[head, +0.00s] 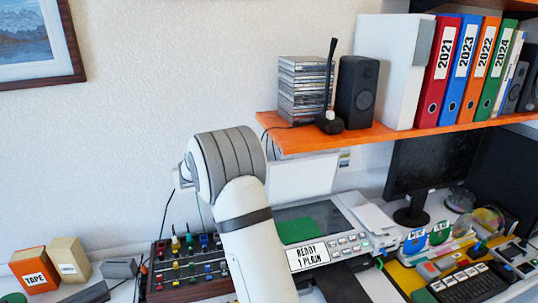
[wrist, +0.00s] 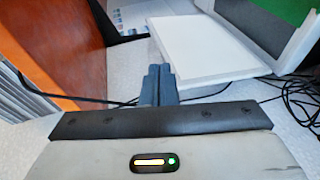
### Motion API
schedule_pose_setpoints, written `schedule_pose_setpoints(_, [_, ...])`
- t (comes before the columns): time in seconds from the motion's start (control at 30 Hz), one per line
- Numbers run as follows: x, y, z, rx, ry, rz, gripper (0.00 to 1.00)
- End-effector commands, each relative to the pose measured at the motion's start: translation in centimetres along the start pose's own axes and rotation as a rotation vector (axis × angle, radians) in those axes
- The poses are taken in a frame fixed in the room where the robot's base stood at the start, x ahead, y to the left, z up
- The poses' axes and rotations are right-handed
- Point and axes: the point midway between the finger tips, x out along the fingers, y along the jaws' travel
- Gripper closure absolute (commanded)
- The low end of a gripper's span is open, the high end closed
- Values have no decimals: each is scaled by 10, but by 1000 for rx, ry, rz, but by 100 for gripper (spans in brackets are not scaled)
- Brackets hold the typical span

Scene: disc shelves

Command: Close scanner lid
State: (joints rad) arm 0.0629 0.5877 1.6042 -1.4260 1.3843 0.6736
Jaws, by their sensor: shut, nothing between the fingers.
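The scanner (head: 345,222) stands on the desk, with its dark glass bed exposed and a green sheet (head: 297,230) lying on it. Its white lid (head: 302,178) is raised, standing up behind the bed. In the wrist view the lid (wrist: 205,47) is just right of my gripper (wrist: 158,72), with the scanner body (wrist: 268,25) beyond it. My gripper's dark fingers are together and empty, close to the lid's edge; I cannot tell if they touch it. In the head view my gripper is hidden behind my arm.
An orange shelf (head: 390,137) with discs, a speaker and binders hangs above the scanner; it fills the wrist view's left (wrist: 45,40). A mixer (head: 185,265) sits left of the scanner, a monitor (head: 430,170) right. Cables (wrist: 290,95) run near my gripper.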

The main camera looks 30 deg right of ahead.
Motion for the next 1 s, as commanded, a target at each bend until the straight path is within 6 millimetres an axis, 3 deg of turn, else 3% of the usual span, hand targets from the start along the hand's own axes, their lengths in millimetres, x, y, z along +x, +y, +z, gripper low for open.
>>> schedule_pose_setpoints(0.1, [11, -10, -35, 20, 42, 133, 100])
schedule_pose_setpoints(0.3, [17, -18, -63, 48, 94, 248, 100])
schedule_pose_setpoints(0.47, [28, -13, -67, 53, 101, 265, 100])
schedule_pose_setpoints(0.8, [86, 4, -72, 52, 99, 263, 100])
schedule_pose_setpoints(1.0, [108, 8, -74, 51, 100, 263, 100])
